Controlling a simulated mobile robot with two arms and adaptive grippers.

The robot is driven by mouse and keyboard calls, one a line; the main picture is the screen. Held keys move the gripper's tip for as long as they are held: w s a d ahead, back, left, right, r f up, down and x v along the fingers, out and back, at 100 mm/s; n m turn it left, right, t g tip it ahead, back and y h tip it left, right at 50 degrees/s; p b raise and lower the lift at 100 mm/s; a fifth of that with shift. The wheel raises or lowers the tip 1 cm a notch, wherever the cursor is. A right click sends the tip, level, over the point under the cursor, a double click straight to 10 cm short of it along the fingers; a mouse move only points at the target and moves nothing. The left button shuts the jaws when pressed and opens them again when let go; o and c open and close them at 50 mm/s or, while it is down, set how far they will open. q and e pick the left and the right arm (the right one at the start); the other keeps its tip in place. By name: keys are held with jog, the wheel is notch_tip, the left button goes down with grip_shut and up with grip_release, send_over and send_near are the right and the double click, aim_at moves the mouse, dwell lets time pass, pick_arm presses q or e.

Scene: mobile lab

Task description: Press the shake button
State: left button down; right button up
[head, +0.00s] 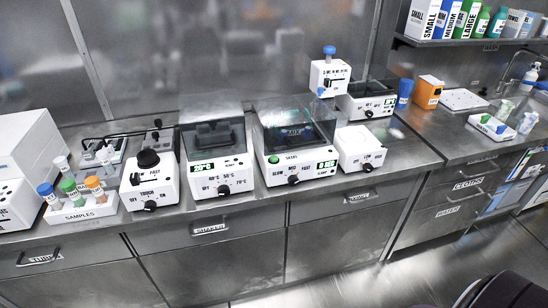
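A white shaker-like machine (318,166) with a clear lid (290,110) stands on the steel counter near the middle. On its front left corner is a round green button (273,160). Small text beside the button is too small to read surely. Nothing touches the button. Neither of my grippers can be made out in the head view.
A heater-like machine (225,178) stands close on the left, and a small white device (360,148) on the right. A sample rack (82,212) is at the far left. A dark, unclear shape (508,292) fills the bottom right corner. The floor ahead is clear.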

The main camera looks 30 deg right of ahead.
grip_shut()
dwell(1.3)
